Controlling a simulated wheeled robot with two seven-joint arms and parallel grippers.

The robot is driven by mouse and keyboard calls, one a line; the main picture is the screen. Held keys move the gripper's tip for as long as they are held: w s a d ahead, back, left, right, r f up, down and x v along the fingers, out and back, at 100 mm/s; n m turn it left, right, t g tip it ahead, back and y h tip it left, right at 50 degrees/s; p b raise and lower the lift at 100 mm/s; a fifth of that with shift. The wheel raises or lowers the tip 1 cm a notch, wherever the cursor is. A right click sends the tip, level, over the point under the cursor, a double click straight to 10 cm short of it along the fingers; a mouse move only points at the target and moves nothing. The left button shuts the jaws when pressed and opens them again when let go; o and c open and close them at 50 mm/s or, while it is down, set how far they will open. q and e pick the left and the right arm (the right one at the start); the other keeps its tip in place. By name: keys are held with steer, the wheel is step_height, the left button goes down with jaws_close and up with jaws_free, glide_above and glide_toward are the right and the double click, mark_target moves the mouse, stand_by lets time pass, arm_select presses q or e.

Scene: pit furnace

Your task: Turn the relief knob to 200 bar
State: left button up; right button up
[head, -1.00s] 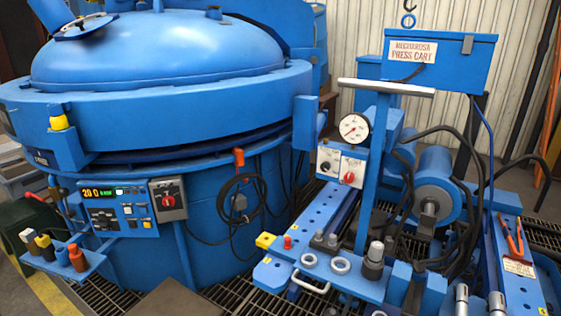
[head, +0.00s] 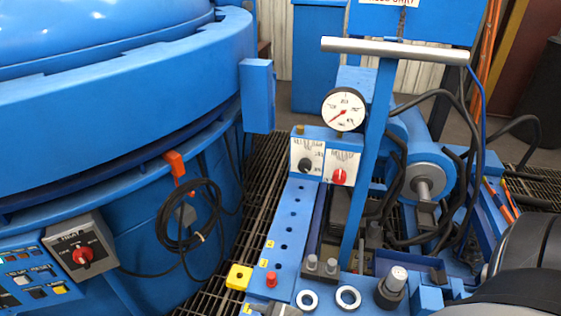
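Two small white dial plates stand side by side on the blue press cart, below the gauge. The left plate carries a black knob (head: 305,164) and the right plate a red knob (head: 340,176). Their lettering is too small to read surely, so I cannot tell from it which is the relief knob or what value it points at. A round white pressure gauge (head: 344,110) stands above them, its red needle pointing to the lower left. Neither gripper shows. A dark rounded arm link of mine fills the lower right corner, apart from the knobs.
A blue post with a grey crossbar (head: 395,49) rises just right of the dials. Black hoses (head: 452,185) loop behind it. The blue furnace (head: 110,105) fills the left, with a coiled cable (head: 190,218) on its side. Open space lies in front of the dials, above the cart bed.

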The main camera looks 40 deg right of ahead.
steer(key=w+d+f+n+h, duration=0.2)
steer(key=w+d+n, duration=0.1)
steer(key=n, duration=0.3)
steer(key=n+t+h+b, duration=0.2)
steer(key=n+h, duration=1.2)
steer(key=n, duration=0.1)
glide_toward(304, 169)
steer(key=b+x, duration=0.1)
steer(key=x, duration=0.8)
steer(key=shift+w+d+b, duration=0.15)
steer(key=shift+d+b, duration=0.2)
steer(key=shift+b, duration=0.05)
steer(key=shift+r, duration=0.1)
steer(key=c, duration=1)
